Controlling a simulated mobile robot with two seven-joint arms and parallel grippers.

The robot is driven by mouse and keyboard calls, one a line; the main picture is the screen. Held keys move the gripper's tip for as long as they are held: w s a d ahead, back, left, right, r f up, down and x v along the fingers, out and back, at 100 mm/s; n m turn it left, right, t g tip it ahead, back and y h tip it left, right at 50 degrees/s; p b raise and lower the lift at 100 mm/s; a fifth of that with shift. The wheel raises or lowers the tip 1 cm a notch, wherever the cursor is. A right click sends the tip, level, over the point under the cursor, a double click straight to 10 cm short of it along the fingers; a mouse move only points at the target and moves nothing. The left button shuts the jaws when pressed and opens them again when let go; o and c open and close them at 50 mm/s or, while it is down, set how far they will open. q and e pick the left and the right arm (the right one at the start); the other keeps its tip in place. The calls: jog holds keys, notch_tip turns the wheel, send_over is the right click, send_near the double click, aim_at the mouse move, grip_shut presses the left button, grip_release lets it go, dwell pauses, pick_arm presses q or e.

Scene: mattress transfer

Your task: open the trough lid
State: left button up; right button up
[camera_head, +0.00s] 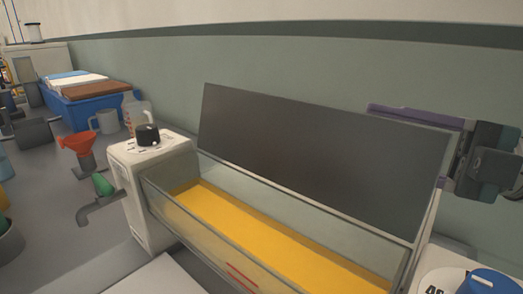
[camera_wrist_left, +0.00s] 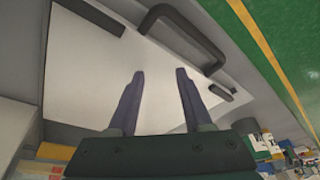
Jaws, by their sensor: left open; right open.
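The trough (camera_head: 165,212) is a clear-walled box with yellow content inside. Its dark grey lid (camera_head: 320,165) stands raised along the far long side, leaning back, and the trough's top is uncovered. My right gripper (camera_head: 415,117) comes in from the right, with a purple finger along the back of the lid's upper right edge. The lid hides part of this gripper, and I cannot tell whether it touches the lid. My left gripper (camera_wrist_left: 160,95) is open and empty in the left wrist view, in front of a white panel (camera_wrist_left: 105,65) with a dark handle (camera_wrist_left: 185,30).
A white unit with a black knob (camera_head: 148,135) stands at the trough's left end. A blue knob (camera_head: 490,282) is at the lower right. An orange funnel (camera_head: 76,145), a mug (camera_head: 104,121) and a blue bin (camera_head: 85,110) stand at the left. The wall rises close behind the lid.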

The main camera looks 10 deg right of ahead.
aim_at(300, 118)
jog(key=p+x, duration=0.1)
jog(key=x, duration=0.9)
jog(key=shift+r, duration=0.15)
grip_shut()
dwell(0.9)
